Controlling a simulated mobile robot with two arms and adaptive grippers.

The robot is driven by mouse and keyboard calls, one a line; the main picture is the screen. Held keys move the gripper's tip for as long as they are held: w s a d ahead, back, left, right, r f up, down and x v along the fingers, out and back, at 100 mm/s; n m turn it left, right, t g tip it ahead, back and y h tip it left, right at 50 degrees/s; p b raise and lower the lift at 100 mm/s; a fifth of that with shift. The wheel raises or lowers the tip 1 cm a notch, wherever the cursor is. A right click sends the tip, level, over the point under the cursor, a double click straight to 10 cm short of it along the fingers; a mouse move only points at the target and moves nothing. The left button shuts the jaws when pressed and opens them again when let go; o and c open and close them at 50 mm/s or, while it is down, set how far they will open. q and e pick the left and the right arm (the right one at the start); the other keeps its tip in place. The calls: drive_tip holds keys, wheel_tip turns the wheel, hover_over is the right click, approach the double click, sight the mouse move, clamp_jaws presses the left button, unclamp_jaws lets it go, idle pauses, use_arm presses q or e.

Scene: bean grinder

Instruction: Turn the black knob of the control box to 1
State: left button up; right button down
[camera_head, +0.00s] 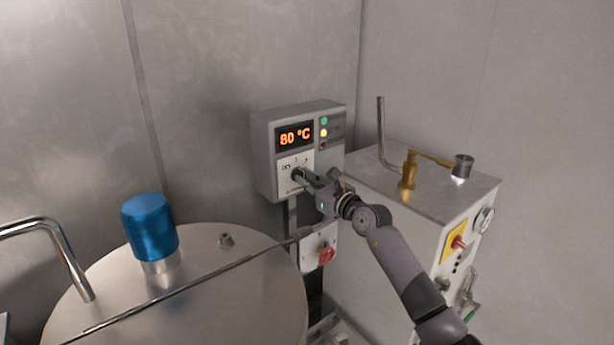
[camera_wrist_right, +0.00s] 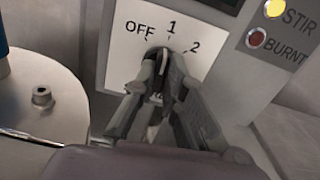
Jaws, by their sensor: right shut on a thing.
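The grey control box (camera_head: 264,160) is fixed on the wall in the middle of the head view. Its display (camera_head: 294,136) reads 80 °C. The black knob (camera_wrist_right: 154,56) sits on a white dial plate (camera_wrist_right: 122,72) marked OFF, 1 and 2 in the right wrist view. My right gripper (camera_wrist_right: 161,68) is shut on the knob, with its fingers on either side of it. The fingers hide much of the knob. Its ridge looks roughly upright, but I cannot tell exactly which mark it points to. My left gripper is not in view.
A steel drum lid (camera_head: 218,285) with a blue cylinder (camera_head: 150,228) stands at the left. A red switch (camera_head: 326,256) is on a small box below the control box. A metal cabinet (camera_head: 385,240) with a brass fitting (camera_head: 408,170) stands close at the right.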

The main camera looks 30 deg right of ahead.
drive_tip(key=shift+m, duration=0.5)
drive_tip(key=c, duration=1.7)
unclamp_jaws()
drive_tip(key=shift+o, duration=0.2)
drive_tip(key=shift+s, duration=0.1)
drive_tip(key=s+d, duration=0.1)
drive_tip(key=s, duration=1)
drive_tip(key=shift+s, duration=0.4)
drive_tip(key=shift+a, duration=0.1)
